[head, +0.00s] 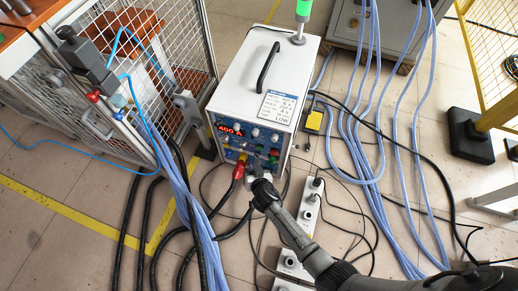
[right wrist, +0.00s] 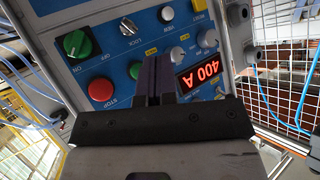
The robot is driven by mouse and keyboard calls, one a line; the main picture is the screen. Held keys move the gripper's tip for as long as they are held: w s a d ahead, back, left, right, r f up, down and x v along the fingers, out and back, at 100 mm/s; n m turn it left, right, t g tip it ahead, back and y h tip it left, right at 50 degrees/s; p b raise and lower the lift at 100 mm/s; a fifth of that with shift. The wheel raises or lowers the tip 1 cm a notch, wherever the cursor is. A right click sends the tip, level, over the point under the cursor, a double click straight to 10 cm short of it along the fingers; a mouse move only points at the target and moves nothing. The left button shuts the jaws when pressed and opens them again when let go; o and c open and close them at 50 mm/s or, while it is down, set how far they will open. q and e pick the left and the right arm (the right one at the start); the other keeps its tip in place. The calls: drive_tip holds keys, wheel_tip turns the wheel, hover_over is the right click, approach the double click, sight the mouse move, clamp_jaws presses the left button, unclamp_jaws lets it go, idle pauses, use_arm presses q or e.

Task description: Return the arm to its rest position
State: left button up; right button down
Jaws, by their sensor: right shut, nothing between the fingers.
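My right arm reaches in from the lower right of the head view. Its gripper (head: 256,180) is just in front of the lower part of the induction heater's control panel. In the right wrist view the gripper's two dark fingers (right wrist: 156,78) are shut together with nothing between them, pointing at the blue panel (right wrist: 140,50). The panel has a green knob (right wrist: 76,43), a red stop button (right wrist: 101,89) and a lit 400 A display (right wrist: 199,75). Whether the fingertips touch the panel I cannot tell. My left gripper is not in view.
The white heater (head: 240,85) stands on the tiled floor, with a lit green lamp (head: 304,8) on top. A wire-mesh cage (head: 180,45) is at left. Blue hoses (head: 360,130), black cables and a power strip (head: 309,208) lie around the heater. A yellow-framed fence stands at right.

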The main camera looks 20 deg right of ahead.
idle(0.3)
drive_tip(key=s+d+r+n+g+p, duration=0.25)
drive_tip(key=s+r+p, duration=0.85)
drive_tip(key=r, duration=0.6)
drive_tip(key=s+d+r+n+g+y+p, duration=0.15)
drive_tip(key=s+r+g+p, duration=0.25)
drive_tip(key=s+r+p, duration=0.9)
drive_tip(key=s+d+r+n+g+p, duration=0.25)
drive_tip(key=s+r+p, duration=0.45)
drive_tip(key=r+p, duration=0.95)
wheel_tip(320, 180, up, 40)
drive_tip(key=p, duration=3.2)
drive_tip(key=shift+w+d+m, duration=0.15)
drive_tip(key=shift+d+m, duration=0.05)
drive_tip(key=shift+m, duration=0.15)
